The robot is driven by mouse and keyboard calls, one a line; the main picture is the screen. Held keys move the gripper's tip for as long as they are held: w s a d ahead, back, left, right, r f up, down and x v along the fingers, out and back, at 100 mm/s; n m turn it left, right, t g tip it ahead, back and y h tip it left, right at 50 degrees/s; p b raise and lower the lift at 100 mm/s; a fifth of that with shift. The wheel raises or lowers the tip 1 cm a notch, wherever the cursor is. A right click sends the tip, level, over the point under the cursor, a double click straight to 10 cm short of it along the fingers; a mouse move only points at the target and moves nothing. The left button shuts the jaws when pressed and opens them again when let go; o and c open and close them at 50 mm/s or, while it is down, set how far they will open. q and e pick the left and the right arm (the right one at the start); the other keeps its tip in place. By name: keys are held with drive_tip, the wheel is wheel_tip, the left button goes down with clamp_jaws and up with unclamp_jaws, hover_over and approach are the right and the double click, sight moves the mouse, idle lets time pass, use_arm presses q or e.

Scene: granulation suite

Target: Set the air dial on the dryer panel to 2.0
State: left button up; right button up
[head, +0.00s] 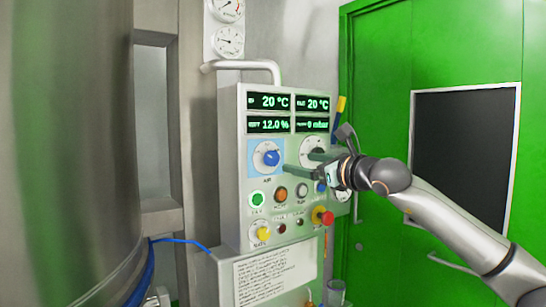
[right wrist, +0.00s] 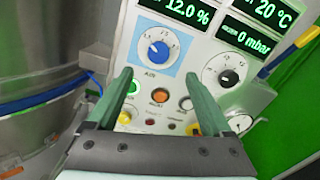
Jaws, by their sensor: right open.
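The dryer panel (head: 242,215) is a pale upright box with four green-lit displays. The air dial (head: 266,156) is a blue knob on a light-blue square with a round white scale, at the panel's left under the displays. It also shows in the right wrist view (right wrist: 157,52), above and between the finger tips and clear of them. My right gripper (head: 300,160) reaches in from the right in front of the panel. In the right wrist view its two green fingers (right wrist: 154,85) are spread wide with nothing between them. My left gripper is not in view.
A black-knobbed dial (right wrist: 228,77) sits right of the air dial. A green lit button (head: 257,198), an orange button (head: 281,194), a red knob (head: 324,217) and a yellow knob (head: 263,234) lie below. A large steel vessel (head: 65,150) stands left; a green door (head: 390,70) is right.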

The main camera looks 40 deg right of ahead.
sight(273, 159)
drive_tip(key=w+p, duration=0.1)
drive_tip(key=w, duration=0.2)
drive_tip(key=w+p, duration=0.2)
drive_tip(key=w, duration=0.1)
drive_tip(key=w+d+p, duration=0.1)
drive_tip(key=w, duration=0.2)
drive_tip(key=shift+r, duration=0.15)
drive_tip(key=shift+w+f+p, duration=0.2)
drive_tip(key=shift+w+p, duration=0.2)
drive_tip(key=shift+w, duration=0.35)
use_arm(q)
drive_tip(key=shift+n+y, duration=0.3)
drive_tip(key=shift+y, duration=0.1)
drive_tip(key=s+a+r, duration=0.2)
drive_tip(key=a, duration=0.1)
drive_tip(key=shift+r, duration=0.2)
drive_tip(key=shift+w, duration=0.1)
use_arm(e)
clamp_jaws()
